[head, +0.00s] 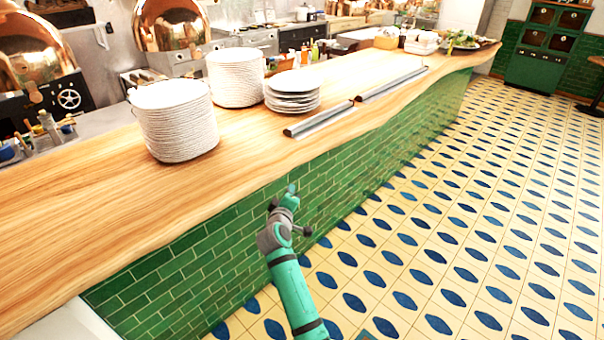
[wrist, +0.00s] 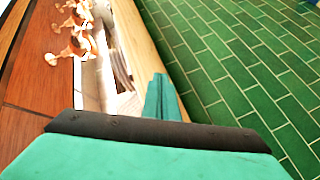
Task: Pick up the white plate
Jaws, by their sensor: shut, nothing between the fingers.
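White plates stand in three stacks on the wooden counter (head: 90,180) in the head view. A tall stack of white plates (head: 175,125) is nearest, at the left. A second tall stack (head: 236,80) stands behind it, and a short stack of white plates (head: 292,95) is to its right. My gripper (head: 291,188) is in front of the green tiled counter side, below the counter top and apart from all plates. In the wrist view my gripper's fingers (wrist: 161,98) are together and empty. No plate can be made out in the wrist view.
Metal rails (head: 320,118) lie along the counter's front edge, right of the short stack. Food and bowls (head: 425,40) are at the counter's far end.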

